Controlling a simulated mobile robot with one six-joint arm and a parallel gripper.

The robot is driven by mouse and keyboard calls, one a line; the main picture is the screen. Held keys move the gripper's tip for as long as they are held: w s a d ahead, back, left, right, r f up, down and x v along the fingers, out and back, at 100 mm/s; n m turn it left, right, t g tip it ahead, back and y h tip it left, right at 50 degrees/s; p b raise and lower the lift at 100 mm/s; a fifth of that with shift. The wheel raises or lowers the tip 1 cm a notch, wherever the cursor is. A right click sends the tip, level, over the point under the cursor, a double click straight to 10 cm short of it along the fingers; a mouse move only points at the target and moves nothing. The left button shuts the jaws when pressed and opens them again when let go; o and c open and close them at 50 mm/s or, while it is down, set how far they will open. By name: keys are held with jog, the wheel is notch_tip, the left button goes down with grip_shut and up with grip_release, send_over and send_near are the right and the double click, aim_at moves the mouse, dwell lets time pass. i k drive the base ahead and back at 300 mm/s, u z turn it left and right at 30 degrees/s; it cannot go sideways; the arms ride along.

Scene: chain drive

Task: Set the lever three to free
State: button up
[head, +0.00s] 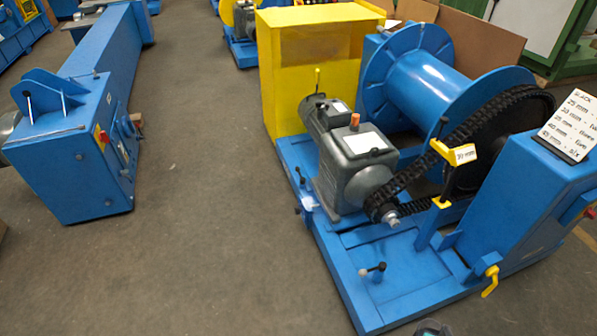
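Several levers show in the head view, and I cannot read a number on any of them. A small lever with dark knobs (373,268) stands on the front of the blue base frame. A yellow handle (490,281) hangs on the blue box at the right. Small handles (299,178) sit on the frame's left side. My gripper's fingers do not show; a dark rounded part at the bottom edge may be my arm.
A black chain (410,172) runs from the grey gearbox (350,165) to a large sprocket beside the blue drum (425,85). A sign (572,125) stands on the right box. Another blue machine (75,150) is at the left. The floor (210,220) between is clear.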

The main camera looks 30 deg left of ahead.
aim_at(302, 179)
jog(key=k, duration=0.6)
jog(key=u, duration=0.5)
jog(key=i, duration=0.75)
jog(key=u, duration=0.9)
jog(key=i, duration=0.65)
jog(key=u, duration=0.45)
jog(key=i, duration=1.85)
jog(key=z, duration=0.1)
